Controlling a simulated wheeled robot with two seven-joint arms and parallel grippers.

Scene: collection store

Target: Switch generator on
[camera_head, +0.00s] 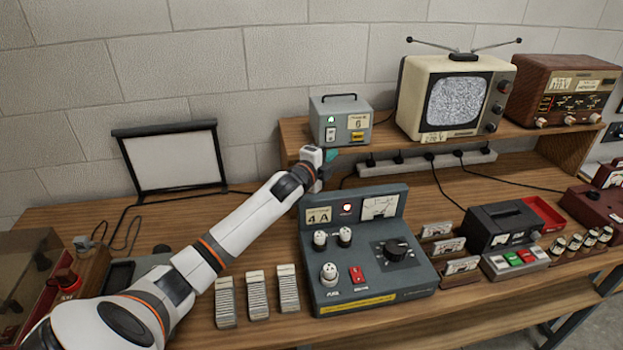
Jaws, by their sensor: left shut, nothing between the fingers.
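A small grey box (341,118) with a carrying handle stands on the raised shelf. Its front has a lit green lamp, a white switch and labels, one reading 6. A larger grey-blue console (392,284) marked 4 A stands on the bench below, with a lit red lamp, a meter, a black knob, white sockets and a red switch (357,274). No readable label tells me which is the generator. My left gripper (326,161) is shut and empty, just below the small box's front at the shelf edge. Its fingertips are small and partly hidden by the wrist. My right gripper is out of view.
A cream television (455,97) showing static and a brown radio (562,90) share the shelf (388,141). A power strip (428,163) with cables lies beneath. Several ribbed blocks (257,295) lie left of the console. A framed screen (174,160) leans at the wall.

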